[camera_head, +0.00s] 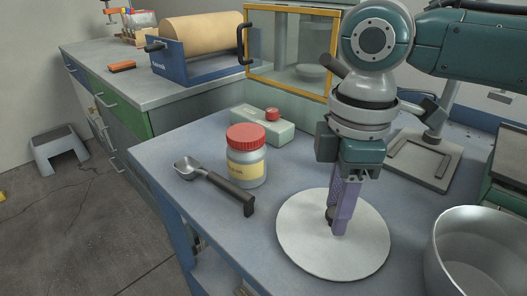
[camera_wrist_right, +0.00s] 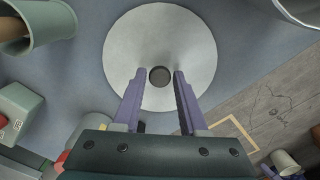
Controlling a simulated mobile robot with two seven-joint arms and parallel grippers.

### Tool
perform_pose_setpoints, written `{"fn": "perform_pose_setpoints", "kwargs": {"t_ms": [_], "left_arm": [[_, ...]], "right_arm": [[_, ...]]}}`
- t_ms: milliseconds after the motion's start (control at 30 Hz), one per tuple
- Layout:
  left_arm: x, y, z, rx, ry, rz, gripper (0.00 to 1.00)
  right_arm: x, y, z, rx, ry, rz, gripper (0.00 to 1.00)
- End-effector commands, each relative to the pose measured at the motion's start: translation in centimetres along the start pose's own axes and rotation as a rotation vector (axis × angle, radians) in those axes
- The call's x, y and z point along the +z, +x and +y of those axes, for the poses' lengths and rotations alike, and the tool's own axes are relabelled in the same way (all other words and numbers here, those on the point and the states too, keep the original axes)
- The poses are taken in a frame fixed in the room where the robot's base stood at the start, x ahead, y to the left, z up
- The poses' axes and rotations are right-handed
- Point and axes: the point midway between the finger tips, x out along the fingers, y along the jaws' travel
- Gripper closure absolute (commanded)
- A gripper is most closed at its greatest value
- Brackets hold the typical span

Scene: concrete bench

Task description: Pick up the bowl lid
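The bowl lid (camera_head: 300,250) is a flat, round, pale grey disc lying on the blue-grey bench top. It also fills the upper middle of the right wrist view (camera_wrist_right: 190,45), with a dark round knob (camera_wrist_right: 160,77) at its centre. My right gripper (camera_head: 338,225) points down over the lid, its purple fingers close to the knob. In the right wrist view its two fingers (camera_wrist_right: 160,74) stand on either side of the knob, with a gap on each side. It is open and holds nothing. My left gripper is not in view.
A large metal bowl (camera_head: 478,262) stands right of the lid at the bench's front. A jar with a red lid (camera_head: 246,158), a scoop with a dark handle (camera_head: 228,190) and a pale box with a red button (camera_head: 262,128) stand to the left and behind.

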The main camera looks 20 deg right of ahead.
Motion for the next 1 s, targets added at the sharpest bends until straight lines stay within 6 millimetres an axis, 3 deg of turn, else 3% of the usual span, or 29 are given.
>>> {"fn": "perform_pose_setpoints", "kwargs": {"t_ms": [33,367,800,1000], "left_arm": [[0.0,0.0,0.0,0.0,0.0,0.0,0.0],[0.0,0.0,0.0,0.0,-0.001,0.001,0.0],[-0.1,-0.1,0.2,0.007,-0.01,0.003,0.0],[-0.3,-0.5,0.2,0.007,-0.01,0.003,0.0]], "right_arm": [[0.0,0.0,0.0,0.0,0.0,0.0,0.65],[0.0,0.0,0.0,0.0,0.0,0.0,1.0],[0.0,-0.1,0.0,0.001,0.0,0.001,1.0],[-0.1,-1.6,0.1,0.002,0.001,0.003,1.0]]}}
